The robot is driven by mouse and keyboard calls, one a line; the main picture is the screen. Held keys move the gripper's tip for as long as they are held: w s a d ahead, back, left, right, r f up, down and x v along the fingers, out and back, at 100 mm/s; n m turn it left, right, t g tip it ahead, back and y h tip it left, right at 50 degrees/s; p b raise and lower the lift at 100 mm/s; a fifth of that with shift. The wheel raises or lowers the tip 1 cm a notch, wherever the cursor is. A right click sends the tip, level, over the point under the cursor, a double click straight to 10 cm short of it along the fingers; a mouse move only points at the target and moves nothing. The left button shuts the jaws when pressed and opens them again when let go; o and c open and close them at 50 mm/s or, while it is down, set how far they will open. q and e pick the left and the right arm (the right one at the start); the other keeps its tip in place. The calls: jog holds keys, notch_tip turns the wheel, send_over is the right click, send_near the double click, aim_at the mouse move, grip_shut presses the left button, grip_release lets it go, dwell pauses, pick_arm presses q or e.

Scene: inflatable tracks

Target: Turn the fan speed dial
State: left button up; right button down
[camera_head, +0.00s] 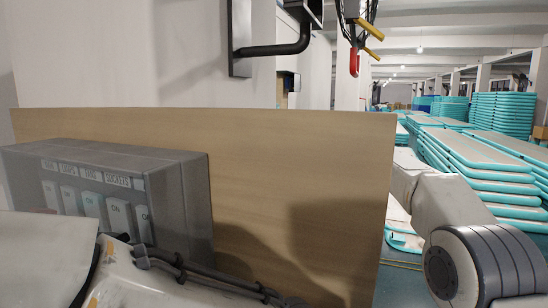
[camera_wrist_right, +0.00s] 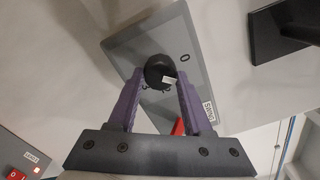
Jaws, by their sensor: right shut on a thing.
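In the right wrist view a round black dial (camera_wrist_right: 158,70) with a small pale tag or pointer sits on a grey plate (camera_wrist_right: 193,40) on a light wall. The plate bears a "0" mark and a small white label. My right gripper (camera_wrist_right: 161,84) has its purple fingers on either side of the dial, shut on it. A red part (camera_wrist_right: 178,127) shows between the fingers, partly hidden by the right-hand one. The dial cannot be made out in the head view. My left gripper is not in view.
A grey switch box (camera_head: 180,190) with labelled white switches stands at left before a wooden board (camera_head: 290,150). A black bracket (camera_head: 265,50) juts from the wall above. Tools with coloured handles (camera_head: 355,60) hang beside it. Stacked teal inflatables (camera_head: 480,160) fill the right.

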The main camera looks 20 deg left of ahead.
jog(key=shift+n+b, duration=1.35)
jog(key=shift+n, duration=2.55)
jog(key=shift+c, duration=1.6)
grip_release()
jog(key=d+b, duration=0.4)
jog(key=d, duration=0.6)
jog(key=shift+s+d, duration=0.15)
jog(key=shift+d, duration=0.15)
